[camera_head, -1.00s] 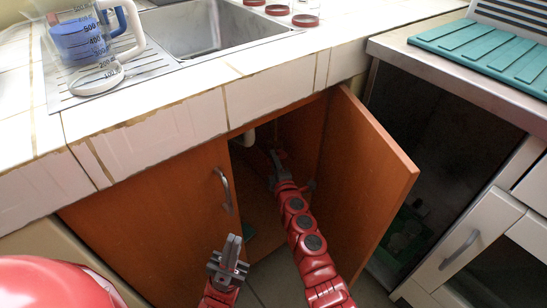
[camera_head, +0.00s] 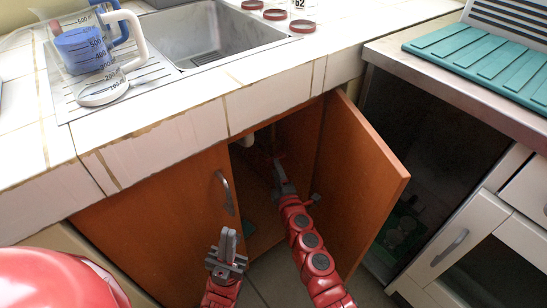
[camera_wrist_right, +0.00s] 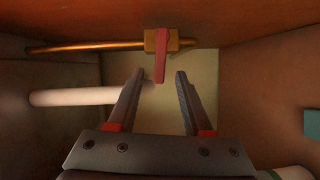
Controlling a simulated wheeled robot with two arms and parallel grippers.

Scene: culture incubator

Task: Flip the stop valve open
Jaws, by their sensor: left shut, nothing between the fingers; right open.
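The stop valve shows in the right wrist view as a brass block on a copper pipe (camera_wrist_right: 90,46), with a red lever handle (camera_wrist_right: 161,56) hanging downward from it. My right gripper (camera_wrist_right: 161,80) is open inside the cabinet, its two fingers apart. In the picture the lever's lower end lies between and just above the fingertips; I cannot tell whether it touches them. In the head view my right gripper (camera_head: 283,178) reaches through the open cabinet doorway, its tips in shadow and the valve hidden. My left gripper (camera_head: 228,247) is shut and empty, in front of the closed left door.
The right cabinet door (camera_head: 362,190) stands open beside my right arm. The left door (camera_head: 160,230) is closed, with a metal handle (camera_head: 224,192). A pale drain pipe (camera_wrist_right: 75,97) runs in from the left inside. The sink counter (camera_head: 180,140) overhangs the cabinet.

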